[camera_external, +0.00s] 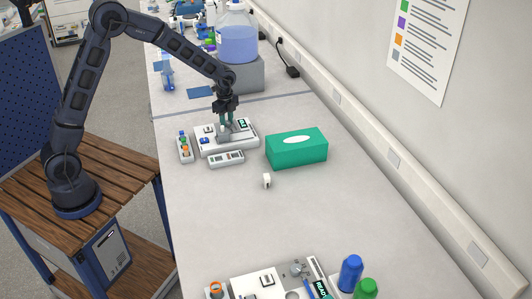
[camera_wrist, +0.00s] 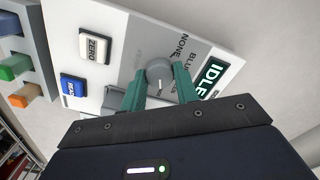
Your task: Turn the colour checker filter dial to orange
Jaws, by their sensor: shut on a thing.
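The colour checker (camera_external: 243,145) is a white box on the bench, below my gripper. In the wrist view its panel (camera_wrist: 125,50) shows a white ZERO button (camera_wrist: 93,46), a blue button (camera_wrist: 74,85) and a green display (camera_wrist: 213,77) reading IDLE. The grey filter dial (camera_wrist: 159,74) has NONE and BLUE printed beside it; other labels, including any orange one, are hidden or unreadable. My gripper (camera_wrist: 160,87) has its teal fingers on either side of the dial, shut on it. In the external view my gripper (camera_external: 227,121) reaches down onto the checker. The dial's pointer direction is unclear.
A rack with coloured pieces (camera_external: 184,148) stands left of the checker, a small device (camera_external: 226,159) in front. A green tissue box (camera_external: 296,148) is to the right. A small white object (camera_external: 267,181) lies nearer. Another instrument (camera_external: 258,284) is at the front; mid-bench is mostly clear.

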